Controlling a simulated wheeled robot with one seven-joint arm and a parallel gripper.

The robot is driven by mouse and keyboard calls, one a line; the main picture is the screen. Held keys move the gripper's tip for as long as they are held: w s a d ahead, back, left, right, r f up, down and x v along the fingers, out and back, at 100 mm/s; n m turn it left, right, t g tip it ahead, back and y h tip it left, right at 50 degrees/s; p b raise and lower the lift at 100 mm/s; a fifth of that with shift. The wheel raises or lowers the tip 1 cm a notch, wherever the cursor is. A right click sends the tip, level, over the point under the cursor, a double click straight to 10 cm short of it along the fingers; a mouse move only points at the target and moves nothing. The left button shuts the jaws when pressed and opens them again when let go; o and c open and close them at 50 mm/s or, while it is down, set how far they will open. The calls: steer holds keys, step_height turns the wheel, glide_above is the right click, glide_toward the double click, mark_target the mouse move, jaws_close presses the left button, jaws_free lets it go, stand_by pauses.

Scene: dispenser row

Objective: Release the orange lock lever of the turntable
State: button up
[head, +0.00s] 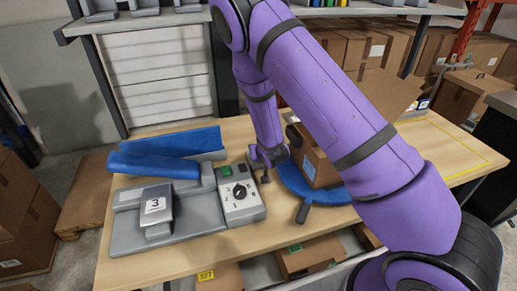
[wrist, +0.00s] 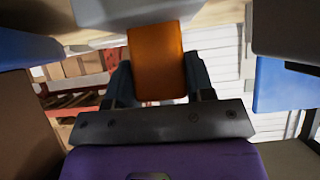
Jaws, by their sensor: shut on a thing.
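The blue turntable (head: 337,194) is on the wooden table, right of the control box. A cardboard box (head: 315,167) stands on it, partly hidden behind my arm. A dark handle (head: 303,213) sticks out at its front edge. My gripper (head: 267,170) is low at the turntable's left edge, beside the control box. In the wrist view the orange lock lever (wrist: 156,50) is a flat orange plate between the two dark fingers of my gripper (wrist: 158,85), which is shut on it. I cannot make out the lever in the head view.
The grey control box (head: 240,198) with a green button and black knob stands close left of my gripper. Left of it is a grey dispenser (head: 158,209) marked 3 with blue troughs (head: 155,165). The front strip of the table (head: 215,245) is clear.

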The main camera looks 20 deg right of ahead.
stand_by(0.4)
steer(key=o, duration=1.3)
steer(key=shift+s, duration=0.1)
steer(key=v, duration=1)
steer(key=shift+s+r, duration=0.15)
steer(key=shift+s, duration=0.15)
steer(key=shift+r, duration=0.1)
